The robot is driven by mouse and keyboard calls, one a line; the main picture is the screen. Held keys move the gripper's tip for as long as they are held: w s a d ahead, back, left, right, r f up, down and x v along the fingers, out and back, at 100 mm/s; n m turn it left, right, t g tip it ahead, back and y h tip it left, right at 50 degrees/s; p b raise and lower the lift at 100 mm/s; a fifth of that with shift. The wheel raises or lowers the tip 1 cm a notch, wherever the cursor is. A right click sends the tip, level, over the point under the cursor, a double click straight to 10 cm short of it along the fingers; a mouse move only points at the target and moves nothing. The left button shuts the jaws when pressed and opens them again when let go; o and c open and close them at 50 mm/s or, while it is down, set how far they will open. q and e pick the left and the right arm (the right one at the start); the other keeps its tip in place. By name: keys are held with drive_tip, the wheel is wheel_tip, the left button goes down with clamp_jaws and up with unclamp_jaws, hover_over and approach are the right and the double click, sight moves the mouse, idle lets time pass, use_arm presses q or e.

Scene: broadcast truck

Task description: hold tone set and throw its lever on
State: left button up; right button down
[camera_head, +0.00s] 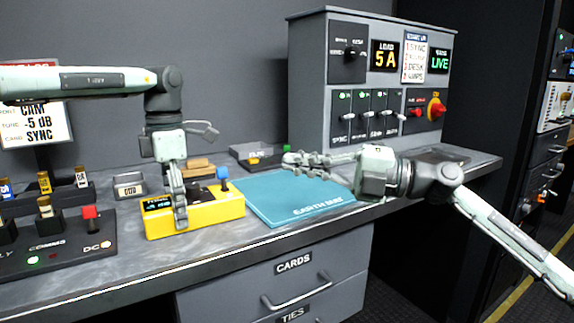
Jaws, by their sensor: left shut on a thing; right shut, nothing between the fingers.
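The tone set is a yellow box (218,206) with a small dark display and a dark top panel. It stands on the grey counter near the front edge. A lever with a blue knob (222,173) stands up at its right end. My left gripper (181,222) comes down from above and is shut on the yellow box left of its middle. The fingers hide part of the box's front and top. My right gripper (290,160) is shut and empty, above the far part of the blue mat, to the right of the lever and apart from it.
A blue earth mat (290,202) lies right of the box. A grey switch cabinet (310,90) with several levers and a red-yellow knob stands behind. A panel with a red switch (90,213) is at the left. Drawers (300,275) are below the counter.

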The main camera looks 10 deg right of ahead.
use_arm(q)
drive_tip(key=o, duration=1.5)
